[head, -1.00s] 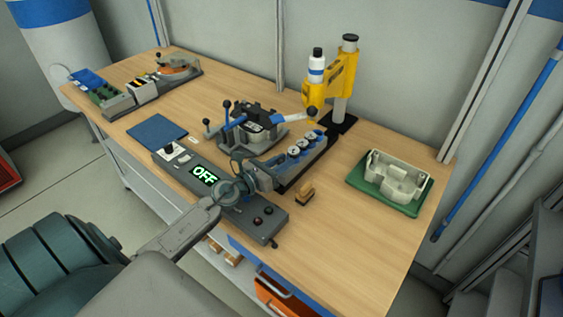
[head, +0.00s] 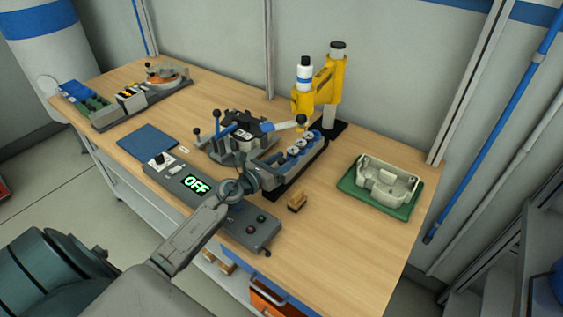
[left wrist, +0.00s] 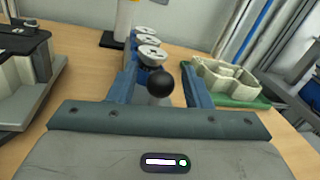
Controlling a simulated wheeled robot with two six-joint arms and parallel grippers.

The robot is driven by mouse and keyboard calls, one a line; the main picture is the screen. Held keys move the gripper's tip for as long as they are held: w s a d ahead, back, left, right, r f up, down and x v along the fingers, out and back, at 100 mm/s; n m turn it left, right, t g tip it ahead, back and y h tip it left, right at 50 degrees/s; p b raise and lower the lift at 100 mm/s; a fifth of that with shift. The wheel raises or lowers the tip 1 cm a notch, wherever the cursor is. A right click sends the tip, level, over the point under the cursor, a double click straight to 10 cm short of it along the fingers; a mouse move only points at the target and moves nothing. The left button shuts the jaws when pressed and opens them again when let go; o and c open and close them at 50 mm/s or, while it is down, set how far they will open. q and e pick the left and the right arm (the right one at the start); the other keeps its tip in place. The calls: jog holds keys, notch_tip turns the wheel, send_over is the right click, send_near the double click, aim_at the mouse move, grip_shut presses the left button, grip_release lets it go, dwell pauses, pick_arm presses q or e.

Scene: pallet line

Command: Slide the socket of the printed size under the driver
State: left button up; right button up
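The yellow driver (head: 326,88) stands on a post at the back of the bench, with a white and blue part at its front. Below it a dark slide rail (head: 289,185) carries several round, pale-topped sockets (head: 292,152) in a row; their printed sizes are too small to read. My left gripper (head: 268,172) is at the rail's near end. In the left wrist view its fingers (left wrist: 161,88) are apart on either side of a black ball knob (left wrist: 160,82), with gaps visible; sockets (left wrist: 151,55) lie beyond. My right gripper is out of view.
A clamp fixture (head: 235,150) with blue handle and ball levers stands left of the rail. A control box (head: 215,200) reading OFF lies in front.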

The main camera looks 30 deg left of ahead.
pick_arm(q)
jog(key=shift+s, duration=0.1)
jog(key=shift+s+a, duration=0.1)
jog(key=shift+s, duration=0.15)
jog(key=b+v, duration=0.5)
jog(key=v, duration=0.5)
dwell(0.3)
